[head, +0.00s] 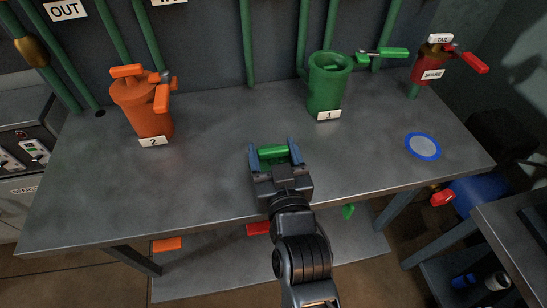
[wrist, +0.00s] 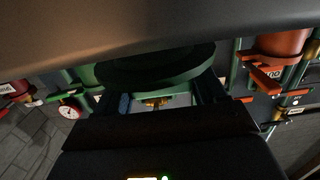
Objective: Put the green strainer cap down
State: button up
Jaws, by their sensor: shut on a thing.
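My gripper (head: 275,158) is shut on the green strainer cap (head: 272,150), over the middle of the grey bench. In the wrist view the cap (wrist: 155,68) shows as a dark green disc between the fingers. Its underside and its height above the bench are hard to judge. The green strainer body (head: 329,88), labelled 1, stands open at the top, behind and to the right of my gripper. A flat grey disc with a blue rim (head: 422,146) lies on the bench at the right.
The orange strainer (head: 142,108), labelled 2, stands at the back left with its cap on. A green valve handle (head: 385,53) juts out beside the green strainer. The bench (head: 205,165) is bare around my gripper.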

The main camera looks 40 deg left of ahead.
jog(key=shift+f, duration=1.1)
jog(key=shift+f, duration=0.1)
jog(key=shift+f+b, duration=0.1)
jog(key=shift+b, duration=0.3)
jog(key=o, duration=1.4)
jog(key=v, duration=1.2)
